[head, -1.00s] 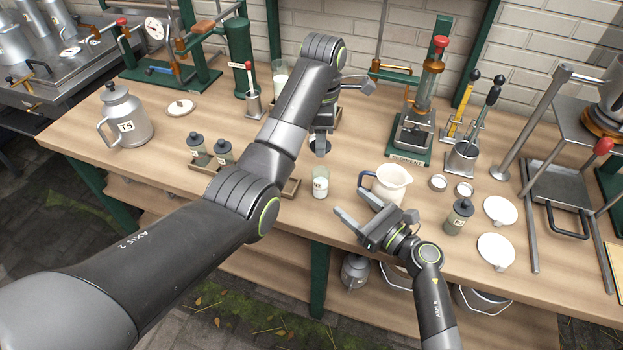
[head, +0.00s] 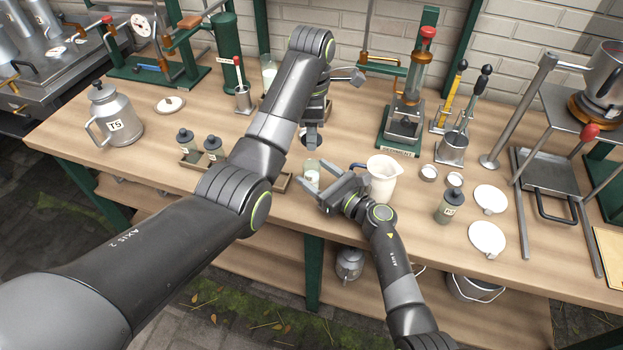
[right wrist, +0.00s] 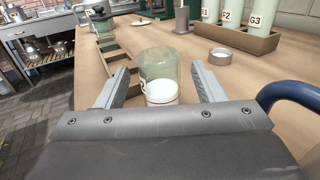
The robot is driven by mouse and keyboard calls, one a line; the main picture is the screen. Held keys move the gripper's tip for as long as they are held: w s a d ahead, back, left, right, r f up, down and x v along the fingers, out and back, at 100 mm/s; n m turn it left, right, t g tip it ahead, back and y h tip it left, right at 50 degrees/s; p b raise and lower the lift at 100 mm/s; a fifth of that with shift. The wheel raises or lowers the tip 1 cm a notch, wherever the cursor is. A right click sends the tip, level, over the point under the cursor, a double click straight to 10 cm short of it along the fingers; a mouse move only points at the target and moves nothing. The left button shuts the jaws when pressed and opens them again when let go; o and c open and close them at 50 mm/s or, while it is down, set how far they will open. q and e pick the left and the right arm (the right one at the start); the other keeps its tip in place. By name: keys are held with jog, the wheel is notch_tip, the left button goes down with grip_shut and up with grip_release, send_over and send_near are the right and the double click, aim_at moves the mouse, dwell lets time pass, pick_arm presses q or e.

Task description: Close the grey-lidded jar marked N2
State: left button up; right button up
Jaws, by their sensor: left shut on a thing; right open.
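The open glass jar N2 (head: 312,174) stands upright on the bench with white contents low inside; its label faces away in the right wrist view (right wrist: 158,75). My right gripper (head: 325,183) is open, its fingers reaching either side of the jar with gaps in the right wrist view (right wrist: 159,88). My left gripper (head: 314,118) is above the bench behind the jar, shut on a dark grey disc, seemingly the grey lid (head: 311,139). My left arm partly hides this grip, and the right wrist view does not show it.
A white jug (head: 383,180) stands right of my right gripper. A rack (right wrist: 232,38) of marked bottles is farther back. Grey-lidded jars (head: 186,142) sit in a tray at left; another (head: 449,207) stands at right.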

jog(key=shift+x, duration=1)
grip_shut()
pick_arm(q)
jog(key=shift+s+f, duration=0.1)
jog(key=shift+f, duration=2.3)
